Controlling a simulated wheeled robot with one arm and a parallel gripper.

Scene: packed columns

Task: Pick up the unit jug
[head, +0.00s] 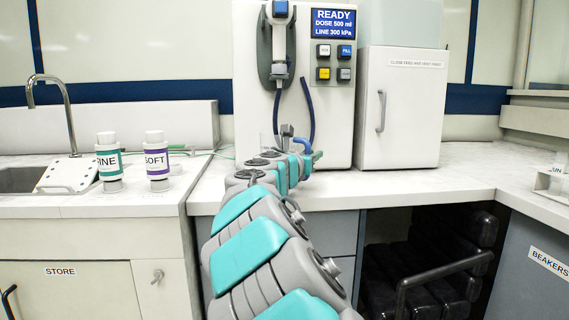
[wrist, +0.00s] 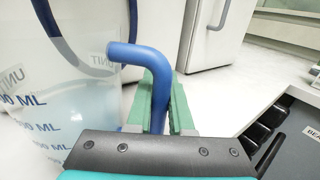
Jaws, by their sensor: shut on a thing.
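The unit jug (wrist: 88,105) is clear, with UNIT and ML markings, and fills the left of the wrist view. Its blue bent handle (wrist: 135,55) stands between the green fingers of my gripper (wrist: 163,92), which are shut on it. In the head view the jug (head: 267,143) is a small clear shape on the counter in front of the dispenser, mostly hidden by my arm. The handle's blue top (head: 303,143) shows beside my gripper (head: 310,156). I cannot tell whether the jug's base touches the counter.
The dispenser (head: 340,125) with a READY screen stands behind the jug. A white cabinet (head: 405,110) is to its right. FINE (head: 108,160) and SOFT (head: 156,160) bottles stand left, near the sink (head: 18,180). The counter (head: 440,180) at front right is clear.

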